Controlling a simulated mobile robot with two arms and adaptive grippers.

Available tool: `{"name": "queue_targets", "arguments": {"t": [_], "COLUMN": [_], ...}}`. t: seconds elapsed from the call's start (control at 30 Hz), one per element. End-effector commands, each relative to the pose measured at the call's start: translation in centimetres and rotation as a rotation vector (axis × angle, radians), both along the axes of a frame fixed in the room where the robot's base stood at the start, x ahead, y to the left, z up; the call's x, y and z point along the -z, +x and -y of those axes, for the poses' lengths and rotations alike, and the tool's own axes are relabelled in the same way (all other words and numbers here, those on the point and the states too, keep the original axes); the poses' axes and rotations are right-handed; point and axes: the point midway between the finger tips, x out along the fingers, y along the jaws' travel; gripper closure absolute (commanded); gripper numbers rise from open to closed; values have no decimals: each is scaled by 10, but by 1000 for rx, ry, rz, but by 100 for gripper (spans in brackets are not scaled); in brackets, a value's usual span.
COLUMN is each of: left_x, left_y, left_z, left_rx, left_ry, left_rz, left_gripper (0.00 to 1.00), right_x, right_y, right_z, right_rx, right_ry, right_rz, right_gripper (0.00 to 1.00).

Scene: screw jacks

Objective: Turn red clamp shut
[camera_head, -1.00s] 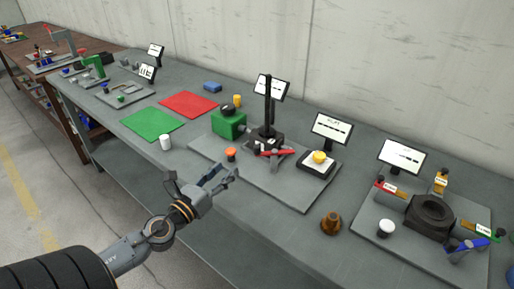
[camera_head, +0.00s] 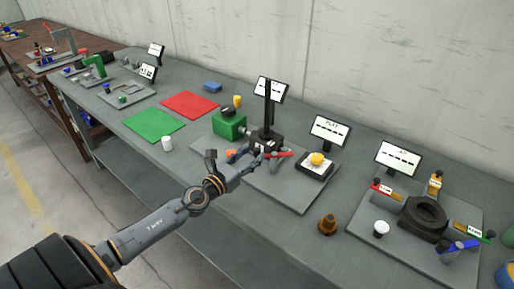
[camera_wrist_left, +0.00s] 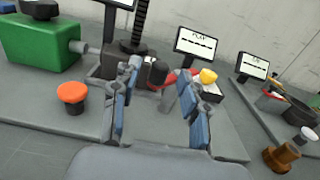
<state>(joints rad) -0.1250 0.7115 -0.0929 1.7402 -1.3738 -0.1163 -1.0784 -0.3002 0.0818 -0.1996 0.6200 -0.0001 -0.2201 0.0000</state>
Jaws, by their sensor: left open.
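A red handle (camera_head: 280,154) sits low beside the black upright post (camera_head: 268,103) on the middle grey plate. In the left wrist view the red handle (camera_wrist_left: 185,76) shows partly behind a black knob (camera_wrist_left: 158,73) and my right-hand finger. My left gripper (camera_head: 234,158) is open above the plate's front edge, its fingers pointing toward the post and handle. In the left wrist view the knob appears between the open fingers (camera_wrist_left: 165,82); contact cannot be told. Another red clamp-like part (camera_head: 381,187) is on the right-hand station, away from my gripper. My right gripper is not in view.
An orange button (camera_wrist_left: 72,93) stands left of my fingers, near a green block (camera_head: 229,124). A yellow button (camera_head: 317,159) is to the right. A brown knob (camera_head: 327,224) stands at the front. Screens line the back.

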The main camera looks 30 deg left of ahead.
Motion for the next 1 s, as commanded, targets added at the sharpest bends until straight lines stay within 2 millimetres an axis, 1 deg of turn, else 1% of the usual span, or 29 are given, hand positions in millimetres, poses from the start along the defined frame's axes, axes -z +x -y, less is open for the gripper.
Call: {"name": "queue_targets", "arguments": {"t": [0.03, 0.1, 0.3, 0.67, 0.7, 0.77, 0.8, 0.87, 0.9, 1.0], "left_x": [-3, -1, 0, 0, 0, 0, 0, 0, 0, 0], "left_y": [8, 16, 31, 34, 34, 34, 34, 34, 34, 34], "left_z": [1, 1, 3, 3, 3, 3, 3, 3, 3, 3], "left_rx": [0, -1, 0, 1, 1, 1, 1, 1, 1, 0], "left_ry": [-1, -1, -1, -1, -1, -1, -1, -1, -1, -1], "left_rz": [3, 2, 0, 0, 0, 0, 0, 0, 0, 0], "left_gripper": [56, 56, 56, 56, 64, 76, 84, 96, 100, 100], "right_x": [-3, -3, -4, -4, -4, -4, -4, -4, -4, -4], "right_y": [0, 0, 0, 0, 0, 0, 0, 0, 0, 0], "right_z": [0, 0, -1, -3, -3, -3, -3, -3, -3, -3], "right_rx": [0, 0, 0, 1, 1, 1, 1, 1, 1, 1], "right_ry": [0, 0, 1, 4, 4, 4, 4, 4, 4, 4], "right_rz": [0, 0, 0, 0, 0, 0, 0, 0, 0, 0], "right_gripper": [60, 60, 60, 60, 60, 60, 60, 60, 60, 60]}}
